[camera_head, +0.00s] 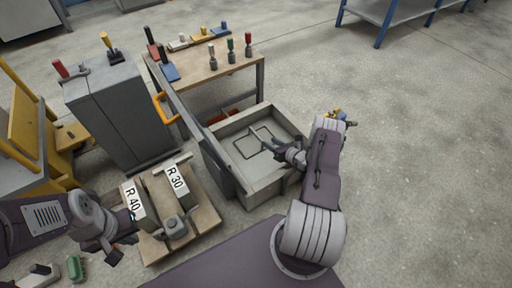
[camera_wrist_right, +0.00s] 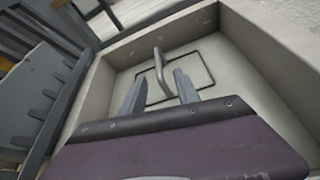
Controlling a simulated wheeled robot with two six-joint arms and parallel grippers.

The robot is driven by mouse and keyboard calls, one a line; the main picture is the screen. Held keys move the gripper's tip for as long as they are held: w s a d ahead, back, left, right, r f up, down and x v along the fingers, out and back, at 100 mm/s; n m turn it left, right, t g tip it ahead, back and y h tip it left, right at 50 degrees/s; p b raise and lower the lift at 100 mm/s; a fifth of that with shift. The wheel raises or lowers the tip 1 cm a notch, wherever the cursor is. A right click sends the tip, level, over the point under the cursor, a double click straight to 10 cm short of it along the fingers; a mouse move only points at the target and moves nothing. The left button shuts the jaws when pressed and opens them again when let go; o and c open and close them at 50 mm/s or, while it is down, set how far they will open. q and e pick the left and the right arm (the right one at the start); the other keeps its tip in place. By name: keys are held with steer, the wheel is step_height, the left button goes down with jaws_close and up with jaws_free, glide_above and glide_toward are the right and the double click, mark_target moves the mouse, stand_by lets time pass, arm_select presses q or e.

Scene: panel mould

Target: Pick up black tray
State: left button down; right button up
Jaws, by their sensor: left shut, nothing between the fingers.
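I cannot make out a solid black tray in either view. A grey open box (camera_head: 287,118) stands right of centre. On its floor is a thin dark rectangular outline (camera_head: 238,153), which also shows in the right wrist view (camera_wrist_right: 207,72). A grey bar-like handle (camera_wrist_right: 159,66) rises over it. My right gripper (camera_head: 272,146) reaches into the box from the right. In the right wrist view its two fingers (camera_wrist_right: 160,88) stand apart, with the handle just beyond and between them. Whether they touch it is unclear. My left gripper (camera_head: 130,216) is shut and empty beside the R 40 block.
Blocks marked R 40 (camera_head: 133,198) and R 30 (camera_head: 176,180) stand on a wooden board (camera_head: 205,213) at lower left. A grey cabinet (camera_head: 118,112) and a workbench with tools (camera_head: 205,72) stand behind. Grey side walls enclose the box floor. Floor at right is clear.

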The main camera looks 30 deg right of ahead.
mark_target(258, 136)
steer(key=b+x, duration=0.8)
steer(key=shift+w+a+f+b, duration=0.2)
steer(key=shift+w+f+b, duration=0.05)
steer(key=shift+w+b, duration=0.1)
steer(key=shift+w+r, duration=0.1)
steer(key=shift+r, duration=0.1)
jaws_close()
stand_by(0.8)
